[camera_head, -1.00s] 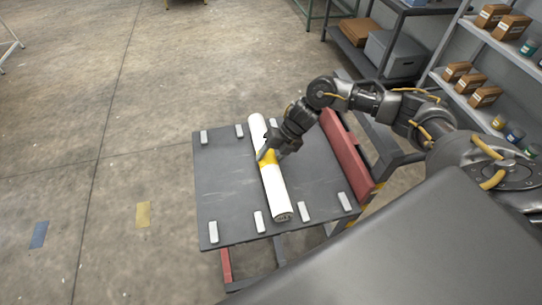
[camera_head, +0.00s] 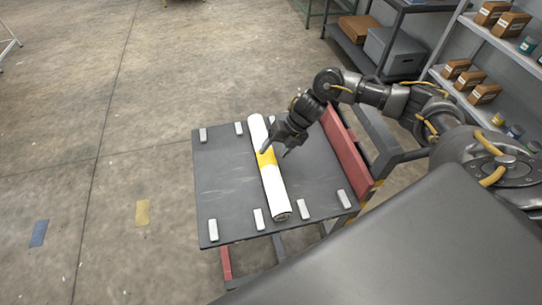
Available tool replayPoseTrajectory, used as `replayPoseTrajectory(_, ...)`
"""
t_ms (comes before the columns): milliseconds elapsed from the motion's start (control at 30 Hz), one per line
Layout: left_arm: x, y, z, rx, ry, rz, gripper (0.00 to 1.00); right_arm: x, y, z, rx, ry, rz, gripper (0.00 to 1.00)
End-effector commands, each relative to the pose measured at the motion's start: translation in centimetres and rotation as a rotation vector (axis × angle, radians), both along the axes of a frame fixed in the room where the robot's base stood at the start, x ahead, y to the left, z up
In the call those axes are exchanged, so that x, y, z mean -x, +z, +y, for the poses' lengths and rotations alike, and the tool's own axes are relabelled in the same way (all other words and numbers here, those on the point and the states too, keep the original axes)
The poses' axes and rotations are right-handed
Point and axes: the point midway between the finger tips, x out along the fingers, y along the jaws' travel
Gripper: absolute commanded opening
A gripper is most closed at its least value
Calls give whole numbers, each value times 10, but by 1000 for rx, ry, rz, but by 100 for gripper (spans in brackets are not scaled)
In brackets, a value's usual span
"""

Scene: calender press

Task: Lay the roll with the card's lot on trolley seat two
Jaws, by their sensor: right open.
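A white roll (camera_head: 274,190) with a yellow band lies lengthwise on the dark trolley top (camera_head: 222,180). It rests between the middle white blocks, with a near block (camera_head: 259,219) on its left and another near block (camera_head: 304,209) on its right. My right gripper (camera_head: 274,152) is open at the yellow band, slightly above and to the right of the roll, and appears to hold nothing. Its fingers partly overlap the band in the picture. Seat numbers and any card or lot marking cannot be read. My left gripper is not in view.
More white blocks stand at the trolley's corners, such as the near left one (camera_head: 213,230). A red panel (camera_head: 345,148) edges the trolley's right side. Shelves with boxes (camera_head: 484,94) stand at the right. The floor at left is clear, with blue and yellow marks.

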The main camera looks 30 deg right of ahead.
Motion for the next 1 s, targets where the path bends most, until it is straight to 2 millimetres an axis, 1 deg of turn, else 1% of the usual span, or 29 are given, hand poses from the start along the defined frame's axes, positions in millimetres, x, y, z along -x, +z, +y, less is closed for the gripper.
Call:
replayPoseTrajectory(33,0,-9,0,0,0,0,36,0,6,-7,2,0,-7,63)
replayPoseTrajectory(100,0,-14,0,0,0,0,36,2,20,-14,2,0,-7,63)
replayPoseTrajectory(300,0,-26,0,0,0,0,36,7,53,-32,1,-1,-5,63)
replayPoseTrajectory(433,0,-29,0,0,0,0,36,9,66,-39,1,-1,-3,63)
replayPoseTrajectory(600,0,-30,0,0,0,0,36,11,73,-42,1,-1,-1,63)
replayPoseTrajectory(1000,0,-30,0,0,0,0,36,11,74,-42,1,-1,-1,63)
